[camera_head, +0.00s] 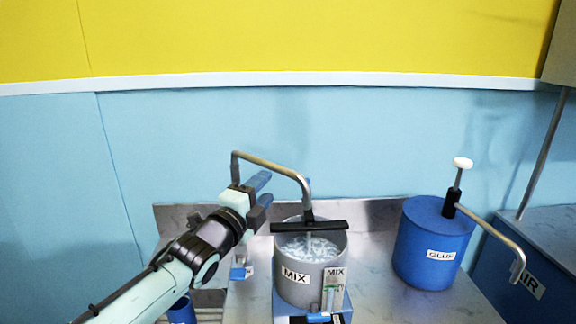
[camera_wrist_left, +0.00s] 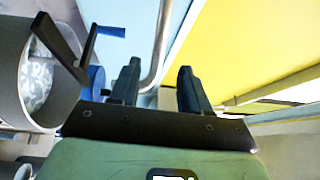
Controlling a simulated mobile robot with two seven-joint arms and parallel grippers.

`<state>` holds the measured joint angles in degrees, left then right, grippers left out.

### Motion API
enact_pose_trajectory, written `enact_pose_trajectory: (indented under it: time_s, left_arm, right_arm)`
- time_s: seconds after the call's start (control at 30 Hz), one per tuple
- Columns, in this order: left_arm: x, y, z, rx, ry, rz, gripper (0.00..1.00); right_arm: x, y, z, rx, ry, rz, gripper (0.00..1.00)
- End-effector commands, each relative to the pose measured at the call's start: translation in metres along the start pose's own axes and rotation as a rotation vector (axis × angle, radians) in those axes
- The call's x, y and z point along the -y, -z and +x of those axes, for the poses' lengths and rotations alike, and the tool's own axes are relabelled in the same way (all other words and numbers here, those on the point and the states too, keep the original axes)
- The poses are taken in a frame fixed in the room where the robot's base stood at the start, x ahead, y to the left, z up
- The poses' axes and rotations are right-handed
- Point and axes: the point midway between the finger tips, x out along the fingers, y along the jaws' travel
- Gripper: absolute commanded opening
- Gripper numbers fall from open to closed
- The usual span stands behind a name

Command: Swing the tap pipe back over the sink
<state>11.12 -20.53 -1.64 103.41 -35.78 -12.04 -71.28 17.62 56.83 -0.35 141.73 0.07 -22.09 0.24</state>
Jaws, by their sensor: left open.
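The sink is not clearly seen; my left arm covers much of the counter's left side. My right gripper is not in view.
A black bar (camera_head: 330,227) lies across the MIX pot, which holds pale bubbly contents. A blue GLUE drum (camera_head: 422,244) with a white-topped pump and bent spout stands to the right. The counter (camera_head: 385,300) between them is clear. A wall is behind.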

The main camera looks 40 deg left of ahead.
Motion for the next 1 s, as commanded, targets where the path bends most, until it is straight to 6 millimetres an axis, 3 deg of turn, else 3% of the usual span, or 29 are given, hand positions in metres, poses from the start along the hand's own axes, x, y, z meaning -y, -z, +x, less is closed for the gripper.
enact_pose_trajectory:
  time_s: [0.3, 0.5, 0.93, 0.97, 1.0]
  left_arm:
    - [0.002, 0.001, 0.070, -0.001, -0.002, -0.002, 0.46]
    - [0.002, 0.001, 0.099, -0.001, -0.001, -0.004, 0.46]
    - [-0.001, 0.000, 0.109, -0.001, -0.001, -0.003, 0.46]
    - [-0.001, 0.000, 0.109, -0.001, -0.001, -0.003, 0.43]
    - [-0.001, 0.000, 0.109, -0.001, -0.001, -0.004, 0.30]
  right_arm:
    - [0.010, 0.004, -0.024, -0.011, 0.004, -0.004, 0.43]
    - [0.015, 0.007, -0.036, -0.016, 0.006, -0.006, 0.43]
    - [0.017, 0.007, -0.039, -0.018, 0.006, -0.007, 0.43]
    - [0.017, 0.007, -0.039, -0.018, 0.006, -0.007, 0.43]
    - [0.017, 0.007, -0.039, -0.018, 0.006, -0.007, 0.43]
